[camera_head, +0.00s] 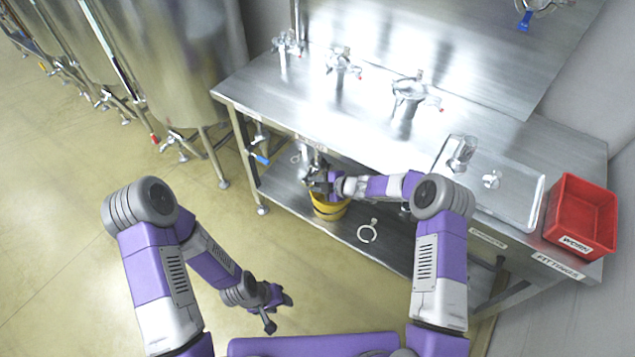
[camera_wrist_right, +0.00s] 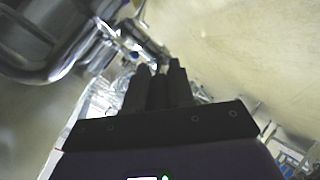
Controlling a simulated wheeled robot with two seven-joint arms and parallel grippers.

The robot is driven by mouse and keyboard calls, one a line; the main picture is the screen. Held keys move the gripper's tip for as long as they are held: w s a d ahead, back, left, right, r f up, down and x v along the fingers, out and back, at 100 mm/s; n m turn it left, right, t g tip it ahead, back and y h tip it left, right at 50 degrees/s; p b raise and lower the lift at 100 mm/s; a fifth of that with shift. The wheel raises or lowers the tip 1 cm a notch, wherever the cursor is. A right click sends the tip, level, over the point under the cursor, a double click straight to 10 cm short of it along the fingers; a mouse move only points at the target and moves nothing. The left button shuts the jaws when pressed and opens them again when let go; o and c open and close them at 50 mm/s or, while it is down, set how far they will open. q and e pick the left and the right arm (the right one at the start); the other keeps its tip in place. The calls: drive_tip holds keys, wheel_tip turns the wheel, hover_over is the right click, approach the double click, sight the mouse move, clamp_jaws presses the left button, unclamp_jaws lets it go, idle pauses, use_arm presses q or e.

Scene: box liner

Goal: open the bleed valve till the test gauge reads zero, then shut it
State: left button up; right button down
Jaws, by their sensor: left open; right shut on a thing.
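My right gripper (camera_head: 318,180) reaches under the front edge of the steel bench, just above a yellow bucket (camera_head: 330,207). In the right wrist view its dark fingers (camera_wrist_right: 158,72) are close together at a metal valve fitting (camera_wrist_right: 150,45), which I take to be the bleed valve. They are shut on a part of it, and the fingers hide that part. The valve's opening cannot be made out. No gauge dial is readable in either view. My left gripper (camera_head: 274,304) is open and empty, low over the floor, away from the bench.
A blue-handled valve (camera_head: 262,159) hangs at the bench's left end. A metal ring clamp (camera_head: 367,233) lies on the lower shelf. Several fittings stand on the bench top (camera_head: 300,110). A red bin (camera_head: 582,217) sits at right, beside a tray (camera_head: 520,212).

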drive_tip(key=shift+w+r+h+p, duration=0.1)
drive_tip(key=shift+r+h+p, duration=0.15)
drive_tip(key=shift+p, duration=0.2)
drive_tip(key=c, duration=1)
unclamp_jaws()
drive_tip(key=shift+f, duration=0.1)
drive_tip(key=shift+o, duration=0.2)
drive_tip(key=p+v, duration=0.1)
drive_tip(key=v, duration=0.3)
drive_tip(key=shift+d+f, duration=0.1)
drive_tip(key=shift+d, duration=0.05)
drive_tip(key=s+d+p, duration=0.1)
drive_tip(key=s+d, duration=0.5)
drive_tip(key=d, duration=0.2)
drive_tip(key=shift+s+d, duration=0.3)
drive_tip(key=shift+d, duration=0.05)
drive_tip(key=shift+f, duration=0.1)
drive_tip(key=shift+c, duration=0.2)
